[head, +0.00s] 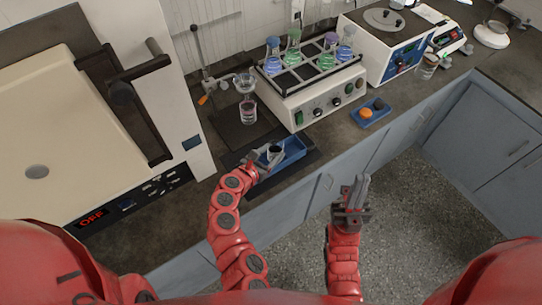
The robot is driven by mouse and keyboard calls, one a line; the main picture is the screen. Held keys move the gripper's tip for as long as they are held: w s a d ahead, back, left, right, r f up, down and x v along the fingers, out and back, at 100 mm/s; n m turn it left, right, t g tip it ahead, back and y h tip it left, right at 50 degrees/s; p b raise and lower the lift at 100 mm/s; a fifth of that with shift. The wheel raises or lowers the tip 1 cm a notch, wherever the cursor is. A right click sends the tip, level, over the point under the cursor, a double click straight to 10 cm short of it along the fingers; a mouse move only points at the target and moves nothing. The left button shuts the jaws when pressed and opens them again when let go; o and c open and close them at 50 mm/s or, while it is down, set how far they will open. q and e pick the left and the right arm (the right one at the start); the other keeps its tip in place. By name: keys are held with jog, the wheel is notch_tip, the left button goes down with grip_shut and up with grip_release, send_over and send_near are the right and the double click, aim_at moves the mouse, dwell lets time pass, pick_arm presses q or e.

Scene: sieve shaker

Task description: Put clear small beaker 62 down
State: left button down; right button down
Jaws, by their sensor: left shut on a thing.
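My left gripper (269,157) is shut on a small cup-like vessel (274,150) with a dark inside, which I take to be clear small beaker 62; no number is readable. It is at the left part of a blue tray (295,148) on the bench. I cannot tell whether the beaker touches the tray or is held just above it. The fingers hide part of it. My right gripper (358,190) is empty, its fingers together, in front of the bench above the floor.
A funnel (245,83) on a stand sits over another beaker (248,112). A shaker (312,97) carries several flasks. A small blue tray (370,112) holds an orange and a dark item. A large oven-like device (95,120) fills the left. Dark bench (330,133) shows between the trays.

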pick_arm(q)
notch_tip(320, 180, down, 2)
jog(key=shift+f, duration=0.15)
jog(key=shift+c, duration=0.7)
grip_release()
jog(key=shift+f, duration=0.1)
jog(key=shift+r, duration=0.25)
jog(key=shift+s+a, duration=0.2)
jog(key=shift+a, duration=0.05)
jog(key=b+v, duration=0.2)
jog(key=v, duration=0.9)
jog(key=shift+s+b, duration=0.2)
jog(key=shift+b, duration=0.2)
